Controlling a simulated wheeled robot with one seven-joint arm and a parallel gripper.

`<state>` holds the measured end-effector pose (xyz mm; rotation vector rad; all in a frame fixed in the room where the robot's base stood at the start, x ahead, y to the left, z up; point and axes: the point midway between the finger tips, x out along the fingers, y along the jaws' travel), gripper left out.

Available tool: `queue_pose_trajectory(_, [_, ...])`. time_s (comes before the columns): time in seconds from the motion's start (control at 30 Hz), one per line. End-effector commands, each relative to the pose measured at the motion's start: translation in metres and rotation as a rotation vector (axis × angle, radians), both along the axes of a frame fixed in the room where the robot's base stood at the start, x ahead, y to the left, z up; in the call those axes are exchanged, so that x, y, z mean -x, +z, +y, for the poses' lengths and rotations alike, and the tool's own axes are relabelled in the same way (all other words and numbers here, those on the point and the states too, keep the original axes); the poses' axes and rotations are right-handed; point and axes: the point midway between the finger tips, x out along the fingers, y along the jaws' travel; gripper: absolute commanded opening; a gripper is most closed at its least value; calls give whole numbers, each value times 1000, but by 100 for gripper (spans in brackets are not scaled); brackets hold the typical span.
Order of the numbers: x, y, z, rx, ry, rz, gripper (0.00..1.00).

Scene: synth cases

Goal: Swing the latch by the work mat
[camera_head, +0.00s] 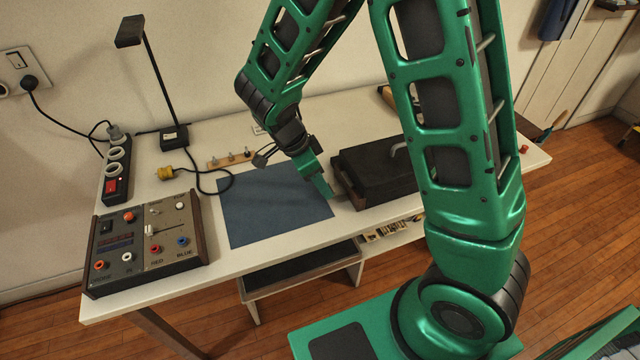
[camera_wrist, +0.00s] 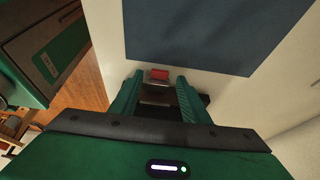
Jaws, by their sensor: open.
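The blue work mat (camera_head: 265,215) lies flat on the white table; it also shows at the top of the wrist view (camera_wrist: 200,35). A dark case (camera_head: 375,165) with a grey handle stands to the right of the mat. In the wrist view a small red tab (camera_wrist: 159,74) on a grey metal piece, seemingly the latch, shows beside the mat's edge. My gripper (camera_head: 325,188) is low between mat and case. In the wrist view my gripper (camera_wrist: 159,86) is open, its fingers on either side of the tab. Whether they touch it I cannot tell. The head view hides the tab.
A control box (camera_head: 145,245) stands at the table's front left, with a power strip (camera_head: 115,175) behind it. A lamp (camera_head: 174,136), a yellow plug (camera_head: 166,173) with cable and a wooden peg strip (camera_head: 230,159) are behind the mat. The mat is bare.

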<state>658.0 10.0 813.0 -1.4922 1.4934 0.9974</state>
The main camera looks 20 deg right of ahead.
Motion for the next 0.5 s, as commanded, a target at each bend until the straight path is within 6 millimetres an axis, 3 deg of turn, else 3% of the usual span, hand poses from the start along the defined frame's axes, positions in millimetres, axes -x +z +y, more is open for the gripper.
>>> queue_pose_trajectory(0.2, [1, -12, -6, 0, -1, 1, 42])
queue_pose_trajectory(0.47, [0, -13, -6, -1, -1, 0, 42])
queue_pose_trajectory(0.5, [0, -13, -6, -1, -1, 0, 35])
